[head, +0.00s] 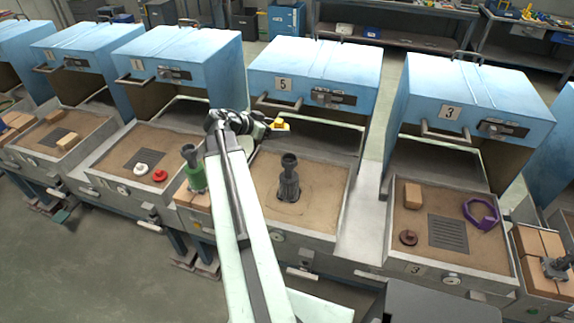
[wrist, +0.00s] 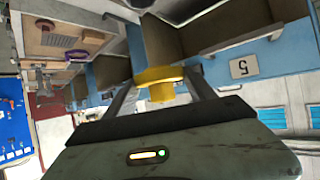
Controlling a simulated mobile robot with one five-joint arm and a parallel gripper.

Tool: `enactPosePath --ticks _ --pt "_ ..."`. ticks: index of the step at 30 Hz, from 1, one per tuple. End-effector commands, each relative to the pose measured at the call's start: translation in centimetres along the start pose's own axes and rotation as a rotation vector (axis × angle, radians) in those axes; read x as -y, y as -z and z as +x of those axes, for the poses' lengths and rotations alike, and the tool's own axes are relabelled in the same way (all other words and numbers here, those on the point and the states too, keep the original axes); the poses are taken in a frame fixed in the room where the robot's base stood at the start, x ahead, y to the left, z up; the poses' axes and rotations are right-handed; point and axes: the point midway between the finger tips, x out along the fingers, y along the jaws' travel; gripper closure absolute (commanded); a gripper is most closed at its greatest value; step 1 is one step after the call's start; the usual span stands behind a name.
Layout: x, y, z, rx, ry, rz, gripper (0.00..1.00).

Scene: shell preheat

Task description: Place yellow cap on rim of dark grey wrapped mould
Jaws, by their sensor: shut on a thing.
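My gripper (head: 264,125) is shut on a yellow cap (head: 280,125), held in the air near the front of the blue oven marked 5. The wrist view shows the yellow cap (wrist: 158,85) between the two fingers. The dark grey wrapped mould (head: 289,186) stands upright in the sandy tray below oven 5, with a narrower neck and a flared rim on top (head: 289,160). My gripper and the cap are above and beyond it in the head view, apart from it. The mould is not clearly seen in the wrist view.
A green mould with a dark top (head: 193,172) stands left of my arm. White (head: 140,168) and red (head: 160,175) caps lie in the tray further left. The right tray holds a brick (head: 412,196), a brown cap (head: 408,238) and a purple ring (head: 481,214). Blue ovens stand behind.

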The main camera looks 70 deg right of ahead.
Motion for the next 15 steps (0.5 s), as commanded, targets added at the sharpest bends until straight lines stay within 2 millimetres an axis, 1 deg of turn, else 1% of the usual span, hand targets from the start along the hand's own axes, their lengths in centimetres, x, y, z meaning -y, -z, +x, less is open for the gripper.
enactPosePath --ticks 1,2,3,6,9,10,12,15 --pt "0.5 -4.2 -0.2 0.001 0.006 -0.003 0.76" --pt "0.7 -5.7 -0.7 0.001 0.007 -0.004 0.76" --pt "0.9 -7.6 -1.4 0.002 0.006 -0.003 0.76" --pt "1.3 -11.6 -3.1 0.001 0.005 -0.002 0.76" --pt "1.5 -14.0 -4.5 -0.002 0.004 -0.001 0.76" --pt "1.5 -14.4 -4.8 -0.003 0.003 0.0 0.76" --pt "1.5 -14.8 -5.3 -0.003 0.002 0.0 0.76" --pt "1.5 -14.7 -5.5 -0.004 0.0 0.001 0.76"
